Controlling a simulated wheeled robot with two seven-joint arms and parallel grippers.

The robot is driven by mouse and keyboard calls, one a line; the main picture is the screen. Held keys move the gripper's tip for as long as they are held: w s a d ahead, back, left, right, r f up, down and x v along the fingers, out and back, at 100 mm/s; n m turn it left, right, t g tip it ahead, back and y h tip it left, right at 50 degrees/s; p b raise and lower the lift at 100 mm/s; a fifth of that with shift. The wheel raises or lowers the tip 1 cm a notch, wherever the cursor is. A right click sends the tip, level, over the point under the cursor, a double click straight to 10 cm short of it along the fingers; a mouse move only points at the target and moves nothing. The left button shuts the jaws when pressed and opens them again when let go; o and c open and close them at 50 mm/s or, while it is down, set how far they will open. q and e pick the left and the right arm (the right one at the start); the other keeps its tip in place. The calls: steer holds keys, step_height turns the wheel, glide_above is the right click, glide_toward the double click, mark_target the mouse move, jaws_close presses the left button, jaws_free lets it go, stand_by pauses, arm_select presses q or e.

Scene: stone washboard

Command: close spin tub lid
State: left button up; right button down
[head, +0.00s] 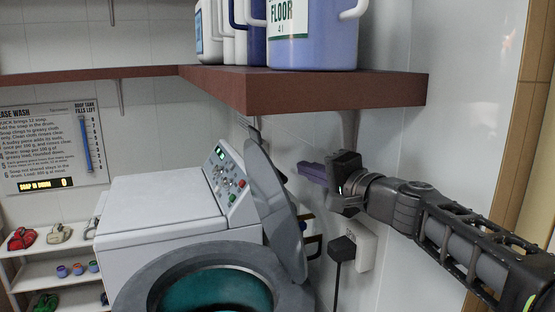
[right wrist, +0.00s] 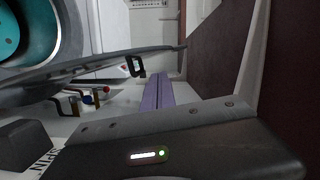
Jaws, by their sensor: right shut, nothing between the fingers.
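The spin tub lid (head: 275,205) is a grey disc that stands raised, nearly upright, beside the white washing machine (head: 160,205). Below it a round tub opening (head: 215,290) with a grey rim and teal inside is uncovered. My right gripper (head: 308,172) is to the right of the lid, near its upper part, with its purple fingers pointing left. It is shut and empty. In the right wrist view the lid (right wrist: 85,72) appears edge-on, left of the shut purple fingers (right wrist: 157,90); whether they touch cannot be told. My left gripper is not in view.
A brown shelf (head: 335,90) with a large blue jug (head: 315,45) hangs above my right gripper. A dark plug and wall socket (head: 362,247) are below it. The white wall (head: 455,110) is close on the right. A low rack (head: 52,265) stands at the left.

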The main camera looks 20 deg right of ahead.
steer(key=w+a+p, duration=0.2)
steer(key=w, duration=0.8)
steer(key=shift+f, duration=0.3)
steer(key=shift+w+f, duration=0.1)
